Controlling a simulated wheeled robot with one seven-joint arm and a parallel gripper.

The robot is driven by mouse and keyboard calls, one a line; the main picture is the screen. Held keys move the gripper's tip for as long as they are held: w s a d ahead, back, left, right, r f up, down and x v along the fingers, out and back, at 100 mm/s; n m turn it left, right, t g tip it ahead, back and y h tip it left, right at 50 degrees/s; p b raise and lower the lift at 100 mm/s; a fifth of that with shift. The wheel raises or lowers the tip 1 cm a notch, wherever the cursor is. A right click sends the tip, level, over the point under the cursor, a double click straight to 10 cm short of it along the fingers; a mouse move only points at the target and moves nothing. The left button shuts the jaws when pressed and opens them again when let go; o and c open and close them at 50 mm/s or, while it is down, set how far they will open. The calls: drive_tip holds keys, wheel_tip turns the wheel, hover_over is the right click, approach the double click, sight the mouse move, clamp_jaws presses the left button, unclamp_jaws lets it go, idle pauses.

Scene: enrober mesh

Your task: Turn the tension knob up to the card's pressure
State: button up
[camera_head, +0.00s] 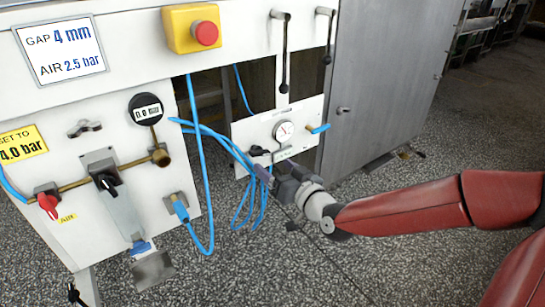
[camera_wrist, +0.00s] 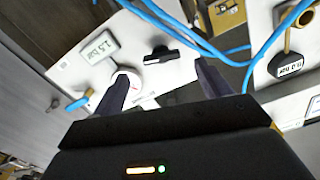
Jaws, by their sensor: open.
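A black knob (camera_head: 257,150) with a pale line shows on the small white panel (camera_head: 244,130). In the wrist view the knob (camera_wrist: 161,56) lies ahead of and between my fingers, not touched. My gripper (camera_head: 268,168) is open and empty, close in front of the panel; its two fingers (camera_wrist: 162,88) show in the wrist view. A round white dial (camera_head: 284,131) sits beside the knob; a finger partly covers it in the wrist view. A grey readout there (camera_wrist: 98,48) seems to show 1.5 bar. The white card (camera_head: 61,50) reads GAP 4 mm, AIR 2.5 bar.
Blue hoses (camera_head: 203,150) hang left of the panel and cross near my gripper. A yellow label (camera_head: 22,145) reads 4.0 bar. A black gauge (camera_head: 146,110) shows 0.0 bar. A red valve handle (camera_head: 48,205) and a red stop button (camera_head: 205,33) stick out.

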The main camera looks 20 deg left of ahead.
sight(262, 154)
drive_tip(key=x, duration=0.5)
drive_tip(key=b+x, duration=0.1)
drive_tip(key=x, duration=0.1)
drive_tip(key=shift+w+a+r, duration=0.25)
drive_tip(key=shift+r, duration=0.05)
drive_tip(key=c, duration=1)
